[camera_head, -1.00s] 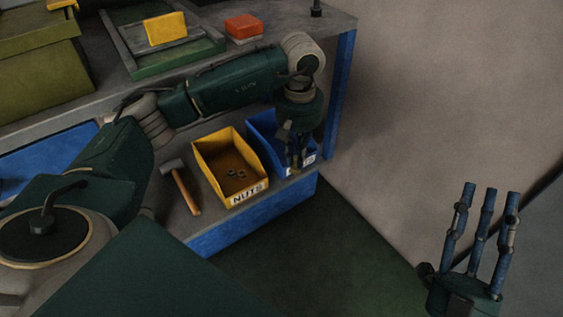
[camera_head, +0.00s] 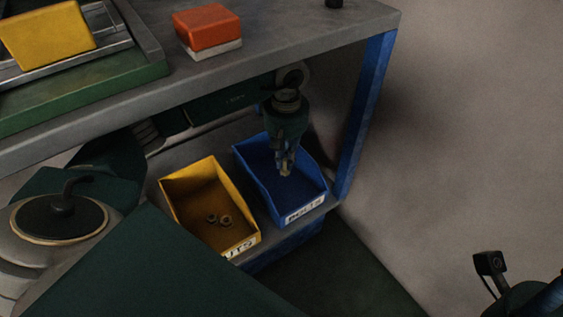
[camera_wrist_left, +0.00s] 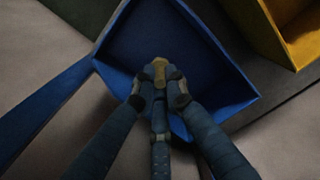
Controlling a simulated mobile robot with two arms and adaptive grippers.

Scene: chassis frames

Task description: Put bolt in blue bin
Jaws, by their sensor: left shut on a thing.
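The blue bin (camera_head: 308,193), labelled BOLTS, stands on the lower shelf near its right end. My left gripper (camera_head: 286,168) is over the bin's opening, pointing down. In the left wrist view its fingertips (camera_wrist_left: 160,77) are shut on a small brass-coloured piece, the bolt (camera_wrist_left: 159,68), with the blue bin (camera_wrist_left: 213,57) beneath. Most of the bolt is hidden by the fingers. I cannot tell how far the bolt is above the bin floor. My right gripper (camera_head: 546,296) shows only partly at the lower right edge; its fingertips are cut off.
A yellow bin (camera_head: 183,205) with a few nuts (camera_head: 218,220) stands left of the blue bin. The upper tabletop (camera_head: 290,50) overhangs my left arm and carries an orange block (camera_head: 207,27) and a yellow block (camera_head: 45,35). A blue table leg (camera_head: 364,110) is close right of the bin.

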